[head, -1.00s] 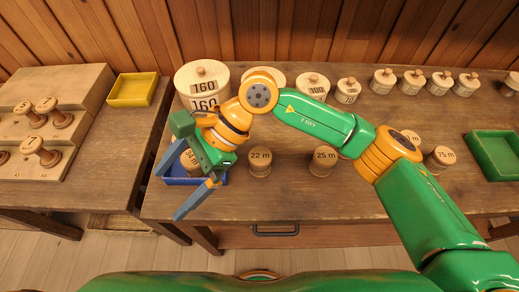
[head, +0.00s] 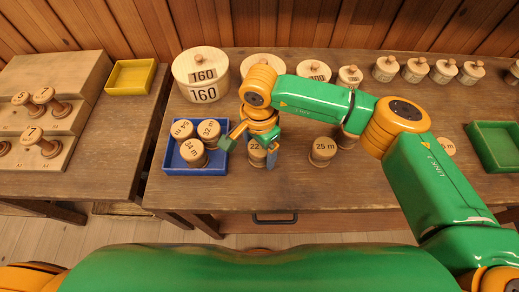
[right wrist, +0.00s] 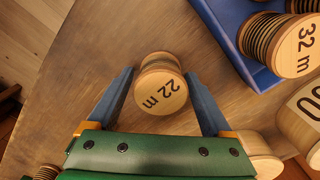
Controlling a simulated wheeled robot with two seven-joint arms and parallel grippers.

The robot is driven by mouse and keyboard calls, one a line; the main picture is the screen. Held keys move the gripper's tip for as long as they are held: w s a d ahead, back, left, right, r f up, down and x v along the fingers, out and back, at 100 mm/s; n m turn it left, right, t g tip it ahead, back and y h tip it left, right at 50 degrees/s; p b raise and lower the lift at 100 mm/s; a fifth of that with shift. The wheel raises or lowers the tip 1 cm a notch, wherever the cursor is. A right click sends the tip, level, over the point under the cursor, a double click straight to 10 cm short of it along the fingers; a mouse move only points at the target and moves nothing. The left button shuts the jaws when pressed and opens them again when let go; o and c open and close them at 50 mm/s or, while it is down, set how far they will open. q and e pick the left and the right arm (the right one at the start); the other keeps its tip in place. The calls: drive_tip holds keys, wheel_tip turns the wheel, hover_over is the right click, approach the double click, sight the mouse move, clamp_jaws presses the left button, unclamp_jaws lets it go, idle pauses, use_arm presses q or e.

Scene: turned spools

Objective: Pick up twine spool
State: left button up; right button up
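A wooden spool marked 22 m (head: 257,158) stands upright on the table, partly hidden behind my right gripper in the head view. My right gripper (head: 254,150) is pointed down at it with its fingers open. In the right wrist view the spool (right wrist: 161,88) lies between the two blue fingers of the gripper (right wrist: 161,90), with gaps on both sides. A 25 m spool (head: 322,150) stands to the right. Several spools, among them one marked 34 m (head: 193,152) and one marked 32 m (head: 209,130), stand in a blue tray (head: 170,160). My left gripper is not in view.
Large round lidded boxes, one marked 160 (head: 203,85), and smaller lidded jars line the back. A green tray (head: 497,146) is at the right. A yellow tray (head: 131,77) and a stepped wooden rack (head: 60,75) with spools sit on the left table.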

drive_tip(key=c, duration=1)
drive_tip(key=shift+c, duration=0.2)
drive_tip(key=shift+r, duration=0.1)
